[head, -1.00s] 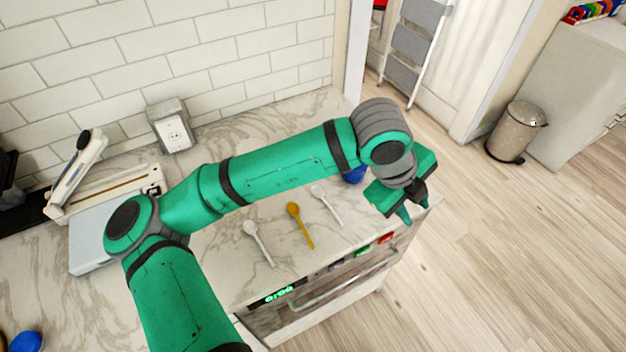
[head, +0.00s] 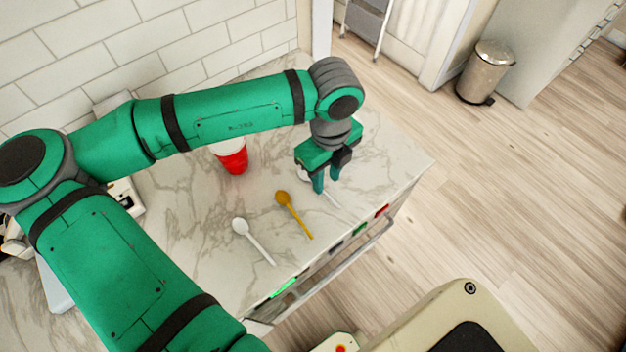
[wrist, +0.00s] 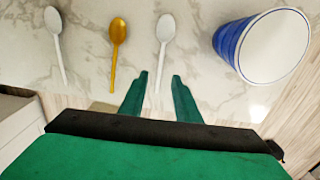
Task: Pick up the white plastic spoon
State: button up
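Two white spoons and a gold spoon (head: 293,213) lie spread out on the marble counter. The left white spoon (head: 252,240) is fully in view and also shows in the wrist view (wrist: 57,46). The right white spoon (head: 331,195) is partly hidden by my gripper (head: 326,184) in the head view. In the wrist view the right white spoon (wrist: 165,30) points its bowl away from me, and its handle lines up between my fingertips (wrist: 158,77). My gripper is open and empty, fingers pointing down over this spoon. I cannot tell its exact height above it.
A red cup (head: 232,157) stands on the counter behind the gold spoon. A blue cup (wrist: 236,46) with a white inside stands right of the right white spoon in the wrist view. The counter (head: 385,160) is clear to its right edge. A trash can (head: 484,72) stands on the floor.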

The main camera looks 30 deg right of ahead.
aim_at(325, 193)
jog(key=shift+f, duration=2.6)
grip_shut()
